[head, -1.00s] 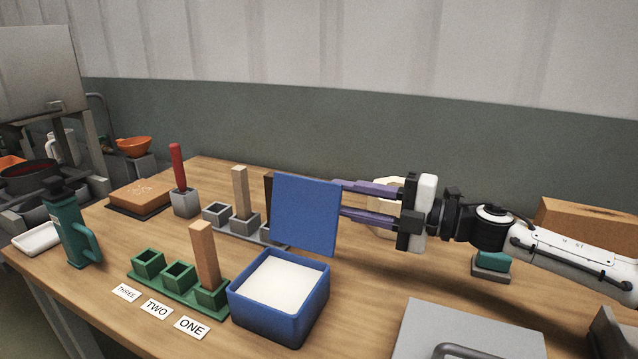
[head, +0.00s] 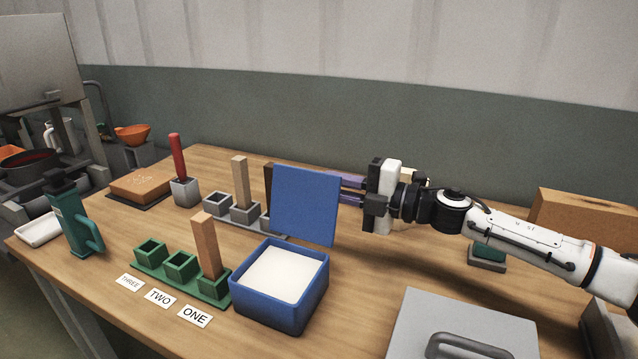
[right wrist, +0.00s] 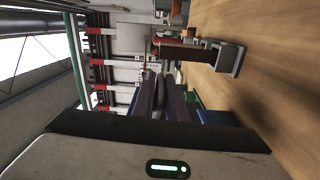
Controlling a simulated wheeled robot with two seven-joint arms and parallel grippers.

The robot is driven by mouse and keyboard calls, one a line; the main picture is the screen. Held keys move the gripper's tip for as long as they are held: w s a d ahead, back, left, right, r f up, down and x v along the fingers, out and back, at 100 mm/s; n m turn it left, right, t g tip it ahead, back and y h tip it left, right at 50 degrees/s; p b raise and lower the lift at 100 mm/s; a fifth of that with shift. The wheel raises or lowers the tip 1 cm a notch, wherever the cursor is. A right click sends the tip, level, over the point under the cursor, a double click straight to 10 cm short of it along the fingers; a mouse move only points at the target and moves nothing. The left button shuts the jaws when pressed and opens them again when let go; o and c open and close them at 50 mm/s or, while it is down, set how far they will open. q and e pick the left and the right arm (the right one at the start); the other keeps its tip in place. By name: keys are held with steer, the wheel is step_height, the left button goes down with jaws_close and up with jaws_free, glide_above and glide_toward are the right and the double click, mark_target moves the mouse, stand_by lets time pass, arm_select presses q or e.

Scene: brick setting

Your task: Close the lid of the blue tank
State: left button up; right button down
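The blue tank (head: 280,312) stands on the table with its top open and white contents (head: 282,274) showing. Its blue lid (head: 305,206) stands upright at the tank's back edge. My right gripper (head: 347,189) is behind the lid, coming from the right, with its purple fingers close together and their tips hidden by the lid. I cannot tell whether they touch it. In the right wrist view the fingers (right wrist: 163,98) lie side by side with nothing seen held between them, and a blue part (right wrist: 215,118) shows beside them. My left gripper is not in view.
A green holder (head: 180,268) with a wooden peg stands left of the tank, and a grey holder (head: 245,213) with pegs stands behind. A teal bottle (head: 75,222) is at the far left. A grey box with a handle (head: 465,325) is at the front right.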

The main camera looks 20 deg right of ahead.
mark_target(308, 182)
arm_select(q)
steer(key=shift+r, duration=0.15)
arm_select(e)
steer(key=shift+s, duration=0.1)
steer(key=shift+s+a+r+n+p, duration=0.2)
steer(key=shift+a+n+p, duration=0.1)
steer(key=shift+n, duration=0.1)
steer(key=shift+s+a+r+n+p, duration=0.3)
steer(key=shift+a+r+n+p, duration=0.1)
steer(key=shift+n, duration=0.2)
steer(key=shift+s+a+r+n+p, duration=0.45)
steer(key=shift+s+a+n, duration=0.2)
steer(key=shift+n, duration=0.45)
steer(key=shift+s+a+r+n+p, duration=0.15)
steer(key=shift+s+a+n+p, duration=0.25)
steer(key=shift+n, duration=0.2)
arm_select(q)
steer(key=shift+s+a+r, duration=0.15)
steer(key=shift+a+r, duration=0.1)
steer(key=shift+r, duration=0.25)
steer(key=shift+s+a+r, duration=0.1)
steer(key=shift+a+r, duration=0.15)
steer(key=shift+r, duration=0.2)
arm_select(e)
steer(key=shift+s+a+n, duration=0.5)
steer(key=shift+a+n, duration=0.1)
steer(key=shift+n, duration=0.2)
